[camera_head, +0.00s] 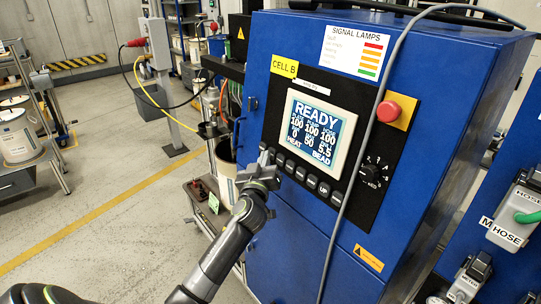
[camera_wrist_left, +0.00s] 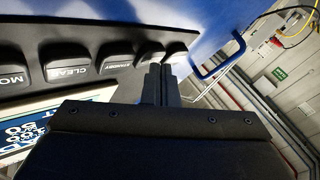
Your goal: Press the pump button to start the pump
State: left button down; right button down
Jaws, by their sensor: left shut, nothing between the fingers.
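The blue cabinet (camera_head: 300,228) carries a black control panel with a lit display (camera_head: 315,128) reading READY. A row of dark buttons (camera_head: 300,173) runs below the display. My left gripper (camera_head: 266,157) is shut and empty at the left end of this row, its fingertips close to the panel. The right gripper is out of view.
A red mushroom button (camera_head: 388,111) and a rotary knob (camera_head: 371,172) sit right of the display. A grey hose or cable (camera_head: 366,140) hangs across the cabinet front. A blue handle (camera_wrist_left: 222,62) stands out near the panel's end. Open floor (camera_head: 110,215) lies to the left.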

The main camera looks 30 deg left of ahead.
pick_arm(q)
jog(key=shift+w+d, duration=0.1)
jog(key=shift+w, duration=0.1)
jog(key=shift+s, duration=0.1)
dwell(0.4)
jog(key=shift+s+a+r, duration=0.1)
jog(key=shift+s+a, duration=0.2)
jog(key=shift+s, duration=0.4)
jog(key=shift+s+a+r+p, duration=0.15)
jog(key=shift+s+a, duration=0.15)
jog(key=shift+s, duration=0.45)
jog(key=shift+s+a+r+p, duration=0.15)
jog(key=shift+s+a, duration=0.2)
jog(key=shift+s, duration=0.4)
jog(key=shift+s+a+r+p, duration=0.15)
jog(key=shift+s+a, duration=0.15)
jog(key=shift+s, duration=0.45)
